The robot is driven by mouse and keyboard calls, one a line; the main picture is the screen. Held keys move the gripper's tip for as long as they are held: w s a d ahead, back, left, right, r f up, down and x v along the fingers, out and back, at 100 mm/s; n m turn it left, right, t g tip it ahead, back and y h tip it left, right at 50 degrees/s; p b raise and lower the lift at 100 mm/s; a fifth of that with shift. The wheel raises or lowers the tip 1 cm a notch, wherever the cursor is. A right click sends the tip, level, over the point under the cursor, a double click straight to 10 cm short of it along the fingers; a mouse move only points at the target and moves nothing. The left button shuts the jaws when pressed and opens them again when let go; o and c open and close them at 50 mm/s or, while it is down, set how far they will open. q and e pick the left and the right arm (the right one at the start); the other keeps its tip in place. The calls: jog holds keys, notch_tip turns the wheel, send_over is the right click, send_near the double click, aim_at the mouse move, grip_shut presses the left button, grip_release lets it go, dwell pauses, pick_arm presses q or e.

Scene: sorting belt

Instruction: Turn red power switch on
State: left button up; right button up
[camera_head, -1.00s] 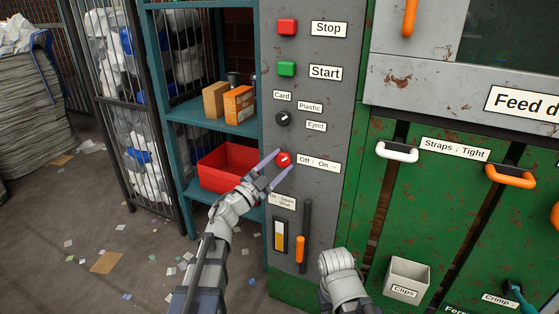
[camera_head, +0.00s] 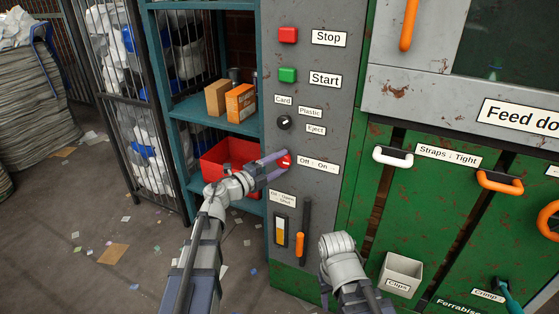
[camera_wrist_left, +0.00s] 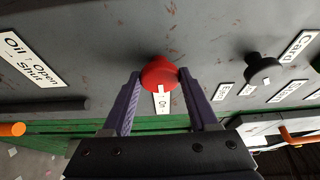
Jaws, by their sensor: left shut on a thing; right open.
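The red power switch (camera_head: 287,160) is a round knob with a white mark, on the grey control panel beside the "Off : On" label (camera_head: 318,165). My left gripper (camera_head: 283,162) has its two purple fingers shut on the knob's sides. In the left wrist view the red knob (camera_wrist_left: 158,72) sits between the fingertips, and its white mark points toward the "On" label (camera_wrist_left: 162,103). My right arm shows low in the head view, but its fingers do not show.
Above the switch are a black selector knob (camera_head: 284,122), a green Start button (camera_head: 288,74) and a red Stop button (camera_head: 288,35). An orange-handled lever (camera_head: 300,243) is below. A red bin (camera_head: 222,154) stands on the shelf at left.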

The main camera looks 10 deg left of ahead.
pick_arm(q)
jog(key=shift+m, duration=0.3)
dwell(0.4)
jog(key=o, duration=1.3)
jog(key=shift+o, duration=0.2)
jog(key=v, duration=0.7)
jog(key=shift+s+a, duration=0.2)
jog(key=shift+s, duration=0.15)
